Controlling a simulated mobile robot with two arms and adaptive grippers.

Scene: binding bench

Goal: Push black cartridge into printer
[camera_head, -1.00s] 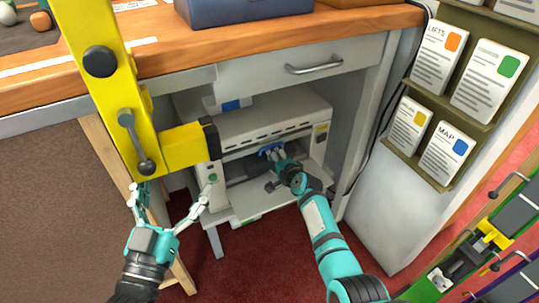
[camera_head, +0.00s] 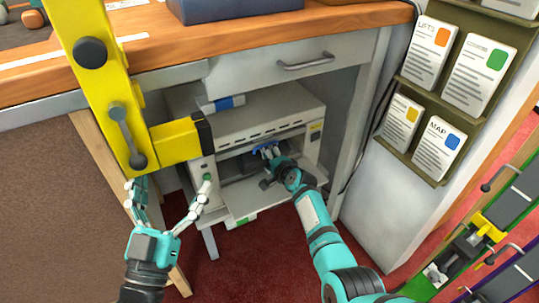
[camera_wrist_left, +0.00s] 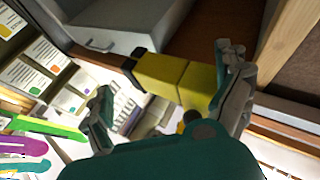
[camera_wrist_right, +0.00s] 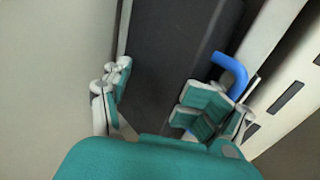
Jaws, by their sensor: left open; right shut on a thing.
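The white printer (camera_head: 255,120) stands in the open bay under the bench, its front open and a tray at its foot. My right gripper (camera_head: 268,155) reaches into the opening. In the head view the cartridge is mostly hidden by the gripper and printer. My left gripper (camera_head: 168,187) is open and empty, left of the printer and below a yellow arm.
The yellow arm (camera_head: 95,80) hangs at the bench's left, close above my left gripper. A grey drawer (camera_head: 290,70) is above the printer. A card rack (camera_head: 455,90) stands at right.

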